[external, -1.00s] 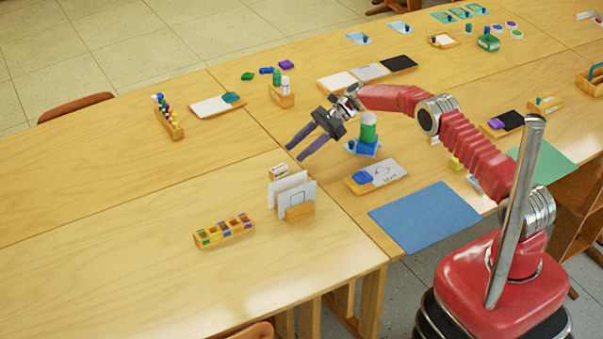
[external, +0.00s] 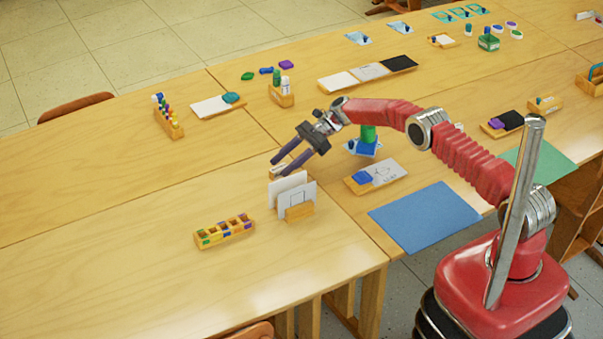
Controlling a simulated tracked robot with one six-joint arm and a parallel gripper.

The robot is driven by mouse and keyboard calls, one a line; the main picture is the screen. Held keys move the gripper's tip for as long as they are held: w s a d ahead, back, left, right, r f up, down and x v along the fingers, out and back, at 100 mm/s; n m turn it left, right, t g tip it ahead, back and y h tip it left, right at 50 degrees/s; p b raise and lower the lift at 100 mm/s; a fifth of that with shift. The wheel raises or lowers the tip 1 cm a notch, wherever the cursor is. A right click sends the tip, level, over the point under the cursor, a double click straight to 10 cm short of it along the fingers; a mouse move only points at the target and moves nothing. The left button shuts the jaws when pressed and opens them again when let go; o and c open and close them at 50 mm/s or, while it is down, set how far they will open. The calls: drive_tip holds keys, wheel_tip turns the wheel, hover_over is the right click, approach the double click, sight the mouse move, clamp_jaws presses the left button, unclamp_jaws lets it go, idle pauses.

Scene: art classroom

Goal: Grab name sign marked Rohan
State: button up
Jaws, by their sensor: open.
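A small light sign in a wooden base (external: 273,172) stands on the table just behind the upright white cards. Its lettering is too small to read, so I cannot confirm the name Rohan, and my fingers partly cover it. My gripper (external: 277,168) is open, with its two dark fingers pointing down and left. The fingertips overlap the small sign in the external view. I cannot tell whether they are around it, above it or touching it.
White cards (external: 289,188) in a wooden holder stand just in front of the sign. A compartment tray (external: 224,231) lies to the front left.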

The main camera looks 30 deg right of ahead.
drive_tip(key=shift+a+f, duration=0.15)
drive_tip(key=shift+a, duration=0.1)
drive_tip(key=shift+c, duration=0.3)
clamp_jaws()
idle(0.5)
